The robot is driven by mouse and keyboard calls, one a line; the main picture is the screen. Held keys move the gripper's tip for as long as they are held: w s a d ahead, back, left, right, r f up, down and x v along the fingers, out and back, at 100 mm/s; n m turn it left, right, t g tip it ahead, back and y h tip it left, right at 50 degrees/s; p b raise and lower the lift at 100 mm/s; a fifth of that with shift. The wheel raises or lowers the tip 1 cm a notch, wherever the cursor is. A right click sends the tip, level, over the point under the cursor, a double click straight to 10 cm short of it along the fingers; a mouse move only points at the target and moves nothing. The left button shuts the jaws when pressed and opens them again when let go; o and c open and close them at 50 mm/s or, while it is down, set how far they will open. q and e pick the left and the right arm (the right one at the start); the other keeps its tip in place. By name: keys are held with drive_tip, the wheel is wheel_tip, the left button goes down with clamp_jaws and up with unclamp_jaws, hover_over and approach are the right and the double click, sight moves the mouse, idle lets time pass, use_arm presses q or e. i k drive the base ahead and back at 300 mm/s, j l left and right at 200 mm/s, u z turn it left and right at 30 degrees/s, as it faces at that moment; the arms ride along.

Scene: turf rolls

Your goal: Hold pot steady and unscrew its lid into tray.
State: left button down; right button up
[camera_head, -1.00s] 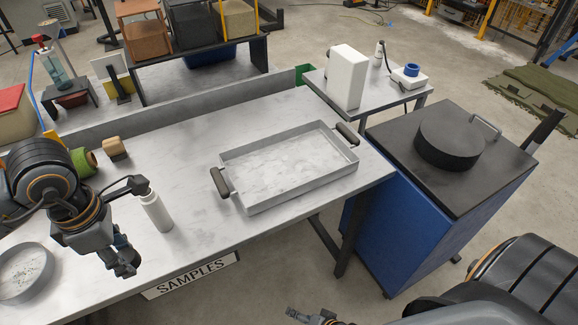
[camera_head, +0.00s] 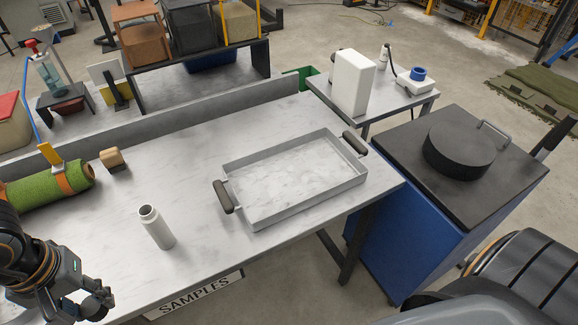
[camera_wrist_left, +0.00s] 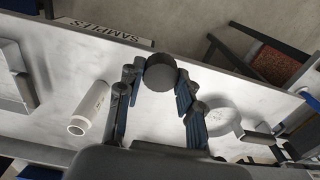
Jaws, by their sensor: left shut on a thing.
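My left gripper (camera_head: 92,304) is low at the left in the head view, by the table's front edge. My right gripper is out of view; only part of the right arm shows at the lower right.
A white open-mouthed bottle (camera_head: 157,230) stands between my left gripper and the tray. A green turf roll (camera_head: 50,188) and a small tan block (camera_head: 112,159) lie behind. A round shallow dish (camera_wrist_left: 222,117) shows in the left wrist view. A blue cabinet (camera_head: 395,240) stands right.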

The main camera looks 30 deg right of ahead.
sight(150, 217)
drive_tip(key=i+z, duration=0.75)
drive_tip(key=k+z, duration=0.1)
drive_tip(key=z, duration=0.9)
